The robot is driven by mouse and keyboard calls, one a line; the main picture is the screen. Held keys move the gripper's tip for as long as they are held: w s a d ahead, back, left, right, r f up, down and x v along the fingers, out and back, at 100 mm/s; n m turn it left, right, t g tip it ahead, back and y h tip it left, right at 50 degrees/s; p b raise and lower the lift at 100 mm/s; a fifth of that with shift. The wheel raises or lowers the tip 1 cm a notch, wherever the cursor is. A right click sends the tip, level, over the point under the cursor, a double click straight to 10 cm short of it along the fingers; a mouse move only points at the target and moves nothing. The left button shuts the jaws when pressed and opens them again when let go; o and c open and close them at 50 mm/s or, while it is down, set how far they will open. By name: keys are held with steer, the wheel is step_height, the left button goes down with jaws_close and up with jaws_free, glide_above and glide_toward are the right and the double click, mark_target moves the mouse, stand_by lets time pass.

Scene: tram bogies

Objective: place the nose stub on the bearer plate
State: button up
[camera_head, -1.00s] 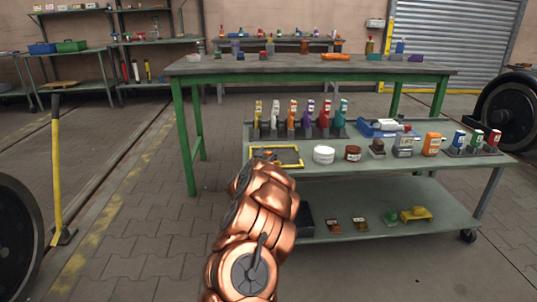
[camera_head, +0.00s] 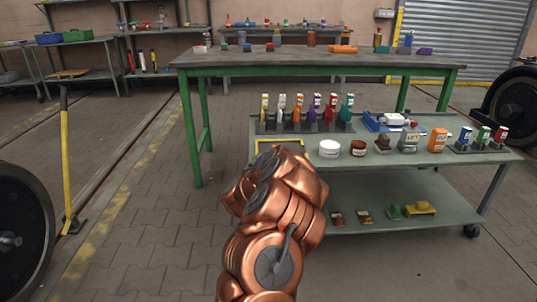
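A yellow-edged flat frame (camera_head: 292,141) lies at the left end of the trolley's upper shelf. My copper arm covers most of it, and I cannot tell whether it is the bearer plate. I cannot make out the nose stub for certain among the small parts. My gripper is hidden behind my own arm, which rises in front of the trolley's left end. Whether the gripper is open or holds anything does not show.
A green-legged workbench (camera_head: 330,60) stands behind.

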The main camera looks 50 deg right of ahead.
steer(key=shift+v, duration=1.05)
